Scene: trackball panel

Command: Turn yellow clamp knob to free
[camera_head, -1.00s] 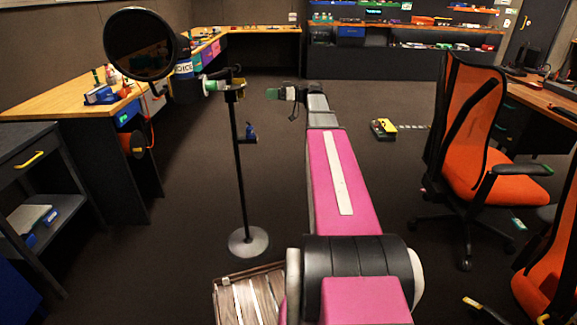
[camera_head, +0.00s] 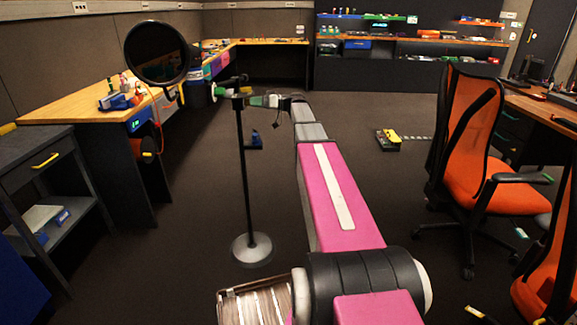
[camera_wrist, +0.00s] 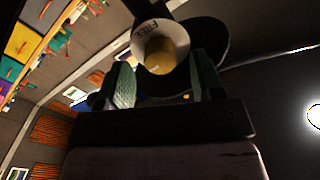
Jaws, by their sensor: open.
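The yellow clamp knob (camera_wrist: 164,56) shows in the wrist view, set in a white round collar (camera_wrist: 146,36) with dark lettering that I cannot read for certain. My gripper (camera_wrist: 165,72) is open, its green-padded fingers to the left and right of the knob's near end. I cannot tell whether either finger touches it. In the head view my gripper (camera_head: 259,101) is close to the right of the head of a black stand (camera_head: 244,180).
The stand rises from a round grey base (camera_head: 251,249). A large black disc (camera_head: 156,53) is at upper left, by the wooden workbench (camera_head: 85,105). Orange chairs (camera_head: 468,130) stand at right. A yellow-and-black object (camera_head: 388,139) lies on the floor, otherwise mostly open behind the stand.

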